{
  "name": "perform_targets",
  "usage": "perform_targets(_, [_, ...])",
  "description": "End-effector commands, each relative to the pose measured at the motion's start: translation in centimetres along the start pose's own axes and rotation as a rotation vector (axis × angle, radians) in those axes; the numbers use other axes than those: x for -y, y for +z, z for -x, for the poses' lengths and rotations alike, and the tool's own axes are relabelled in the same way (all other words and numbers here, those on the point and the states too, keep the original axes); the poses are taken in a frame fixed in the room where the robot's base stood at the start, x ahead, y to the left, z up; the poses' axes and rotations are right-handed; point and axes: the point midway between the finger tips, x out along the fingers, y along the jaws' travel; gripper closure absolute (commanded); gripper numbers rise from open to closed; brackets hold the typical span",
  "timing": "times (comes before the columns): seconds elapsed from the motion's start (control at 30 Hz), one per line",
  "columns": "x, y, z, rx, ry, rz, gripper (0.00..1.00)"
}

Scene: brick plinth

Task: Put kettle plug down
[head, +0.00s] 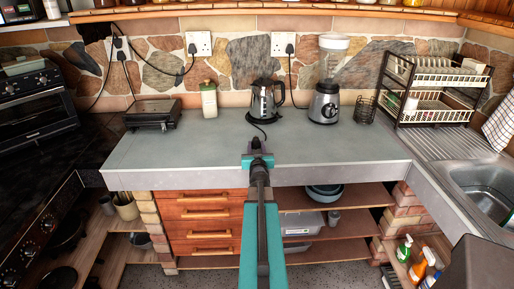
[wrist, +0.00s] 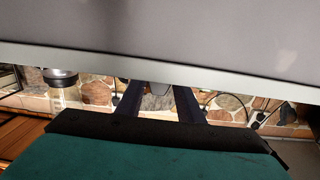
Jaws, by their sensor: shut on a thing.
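The kettle (head: 263,101) is steel and black and stands upright at the back middle of the grey counter in the head view. A thin dark cord runs from its base toward the front. The dark kettle plug (head: 256,143) is at the cord's end, in my gripper (head: 257,153). My gripper is shut on the plug near the counter's front edge, in front of the kettle. In the wrist view the two dark fingers of my gripper (wrist: 157,104) show, with the plug mostly hidden between them. I cannot tell whether the plug touches the counter.
A blender (head: 325,103) and a dish rack (head: 435,90) stand right of the kettle. A green-lidded jar (head: 209,99) and a black grill (head: 153,114) stand to its left. Wall sockets (head: 200,44) are behind. The grey counter (head: 190,155) is clear around my gripper.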

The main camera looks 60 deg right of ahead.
Motion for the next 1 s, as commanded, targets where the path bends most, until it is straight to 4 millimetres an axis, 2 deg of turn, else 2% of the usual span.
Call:
perform_targets(0.03, [0.0, 0.2, 0.0, -0.001, 0.0, 0.0, 1.0])
perform_targets(0.07, [0.0, 0.1, 0.0, 0.0, 0.0, 0.0, 0.63])
perform_targets(0.17, [-0.1, 0.1, 0.0, 0.0, 0.001, 0.0, 0.48])
perform_targets(0.67, [-0.2, -0.4, 0.0, 0.0, 0.002, 0.0, 0.48])
perform_targets(1.0, [-0.2, -0.1, 2.6, 0.0, 0.003, -0.001, 0.48])
